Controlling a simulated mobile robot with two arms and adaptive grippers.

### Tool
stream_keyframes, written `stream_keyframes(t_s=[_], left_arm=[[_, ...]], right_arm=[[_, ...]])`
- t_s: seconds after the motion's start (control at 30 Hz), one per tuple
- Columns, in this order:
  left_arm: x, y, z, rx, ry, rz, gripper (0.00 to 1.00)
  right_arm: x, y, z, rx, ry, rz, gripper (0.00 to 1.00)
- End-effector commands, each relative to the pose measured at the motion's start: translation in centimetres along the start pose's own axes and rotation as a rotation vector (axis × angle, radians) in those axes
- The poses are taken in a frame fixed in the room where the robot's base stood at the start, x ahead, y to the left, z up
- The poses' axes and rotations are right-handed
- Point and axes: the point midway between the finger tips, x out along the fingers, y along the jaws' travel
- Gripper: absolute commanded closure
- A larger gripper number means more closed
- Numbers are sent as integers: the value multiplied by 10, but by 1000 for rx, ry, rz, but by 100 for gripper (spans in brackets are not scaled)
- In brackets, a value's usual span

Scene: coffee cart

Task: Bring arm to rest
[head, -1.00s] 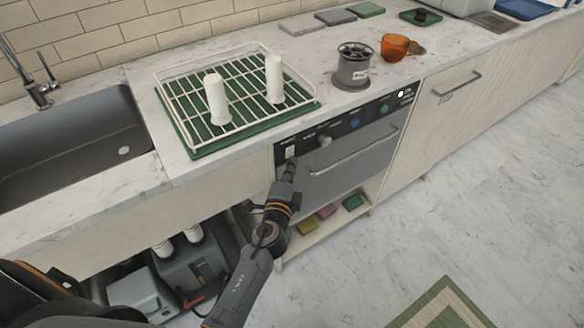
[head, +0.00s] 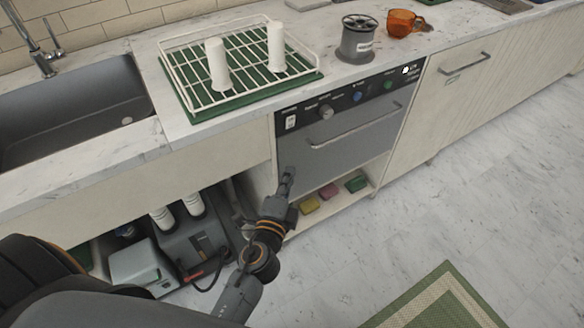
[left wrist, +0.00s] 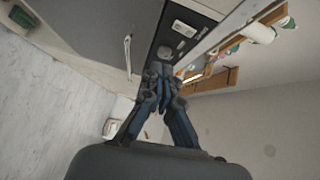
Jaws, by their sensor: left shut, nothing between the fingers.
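My left gripper (head: 288,178) is in front of the lower left of the oven-like appliance (head: 350,140), below its control panel. It is shut and empty, and the arm comes up from the bottom of the head view. In the left wrist view the fingers of the left gripper (left wrist: 155,92) are together, with the control panel (left wrist: 178,35) beyond them. Whether the gripper touches the appliance front I cannot tell. My right gripper is in neither view.
A dish rack (head: 240,75) with two white cylinders stands on the counter. A grey canister (head: 358,42) and orange cup (head: 403,22) are to its right. Colored sponges (head: 330,190) lie on the low shelf. A sink (head: 70,110) is at left. The floor (head: 480,190) at right is clear.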

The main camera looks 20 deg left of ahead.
Motion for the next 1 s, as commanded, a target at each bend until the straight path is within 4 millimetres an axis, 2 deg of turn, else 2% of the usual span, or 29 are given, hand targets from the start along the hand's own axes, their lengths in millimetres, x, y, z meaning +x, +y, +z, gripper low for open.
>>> stream_keyframes(t_s=[0.57, 0.67, 0.77, 0.87, 1.0], left_arm=[[-3, 0, 0, 0, 0, -1, 100], [-3, 7, -1, -12, 4, 17, 100], [-4, 40, -5, -66, 16, 90, 100], [-13, 99, -9, -167, 24, 226, 100], [-46, 201, -7, -348, -13, 468, 100]], right_arm=[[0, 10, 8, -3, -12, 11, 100], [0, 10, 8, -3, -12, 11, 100], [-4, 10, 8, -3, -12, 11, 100], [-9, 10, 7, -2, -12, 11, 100], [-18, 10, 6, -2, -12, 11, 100]])
